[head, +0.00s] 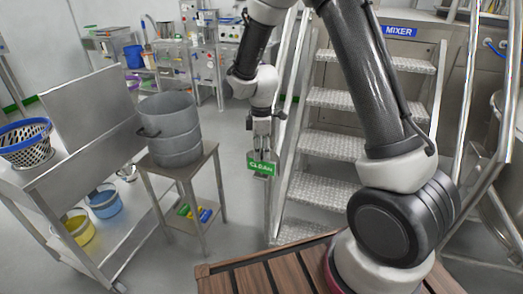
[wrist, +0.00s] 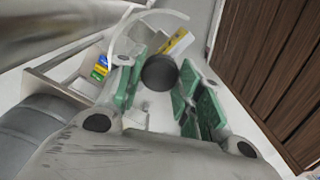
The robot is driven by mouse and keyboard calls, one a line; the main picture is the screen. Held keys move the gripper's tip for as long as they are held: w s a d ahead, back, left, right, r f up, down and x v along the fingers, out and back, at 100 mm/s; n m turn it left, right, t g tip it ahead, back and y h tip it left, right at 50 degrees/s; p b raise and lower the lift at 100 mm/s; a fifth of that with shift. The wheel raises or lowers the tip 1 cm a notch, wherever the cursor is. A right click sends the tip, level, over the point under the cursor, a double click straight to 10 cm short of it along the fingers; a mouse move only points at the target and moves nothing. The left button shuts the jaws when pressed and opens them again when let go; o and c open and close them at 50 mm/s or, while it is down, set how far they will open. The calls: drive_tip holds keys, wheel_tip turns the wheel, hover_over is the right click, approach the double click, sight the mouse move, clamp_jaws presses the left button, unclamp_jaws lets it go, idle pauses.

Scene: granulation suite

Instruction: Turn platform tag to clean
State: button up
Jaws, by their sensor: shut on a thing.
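The platform tag (head: 262,167) is a small green plate reading CLEAN, facing the head camera. It sits at the top of a grey post (head: 267,205) beside the steps. My gripper (head: 262,146) points down right above the tag. In the wrist view, my gripper (wrist: 158,88) has its green-padded fingers on either side of a dark round knob (wrist: 160,72) and is shut on it. A yellow piece (wrist: 178,43) shows just beyond the knob; I cannot tell whether it belongs to the tag. The fingertips' contact is small and partly hidden in the head view.
Metal steps (head: 328,140) with rails rise right of the post, under a blue MIXER sign (head: 400,31). A small table (head: 190,165) with a steel pot (head: 170,128) stands to the left, beside a steel cart (head: 75,190). Wooden slats (head: 270,275) lie in front. Floor between table and post is clear.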

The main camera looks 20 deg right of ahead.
drive_tip(key=shift+n, duration=0.6)
drive_tip(key=o, duration=1)
drive_tip(key=shift+o, duration=0.2)
drive_tip(key=shift+r, duration=0.15)
wheel_tip(320, 180, up, 12)
